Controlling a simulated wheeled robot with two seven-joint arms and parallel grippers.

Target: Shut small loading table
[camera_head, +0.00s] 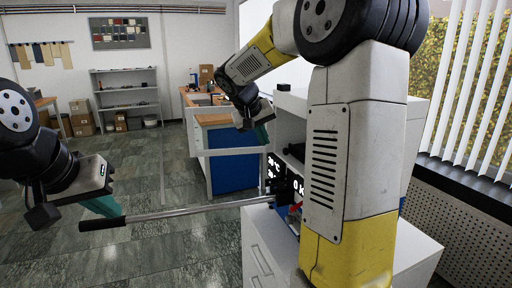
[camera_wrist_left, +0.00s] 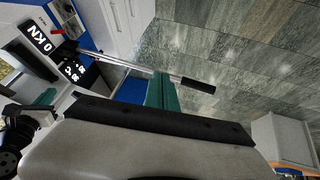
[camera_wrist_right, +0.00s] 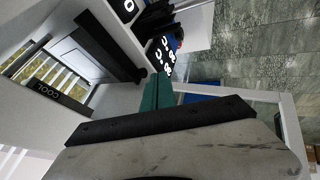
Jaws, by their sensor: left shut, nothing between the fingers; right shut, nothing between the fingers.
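I cannot clearly pick out the small loading table; my right arm covers much of the white press (camera_head: 290,108) in the head view. A metal lever (camera_head: 190,209) with a black grip (camera_head: 116,222) sticks out from the press to the left. My left gripper (camera_head: 103,207) is shut and empty, its teal fingers close to the grip; contact is unclear. The left wrist view shows the lever (camera_wrist_left: 125,65) passing beyond the fingers. My right gripper (camera_head: 263,134) is shut and empty in front of the press, near a pale framed panel (camera_wrist_right: 290,125) in the right wrist view.
A lit display (camera_head: 272,166) is on the press, above a white drawer cabinet (camera_head: 262,250). A blue-sided workbench (camera_head: 232,174) stands behind, with a grey shelf (camera_head: 128,100) at the back wall. Window blinds (camera_head: 465,90) are at right. The tiled floor at left is clear.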

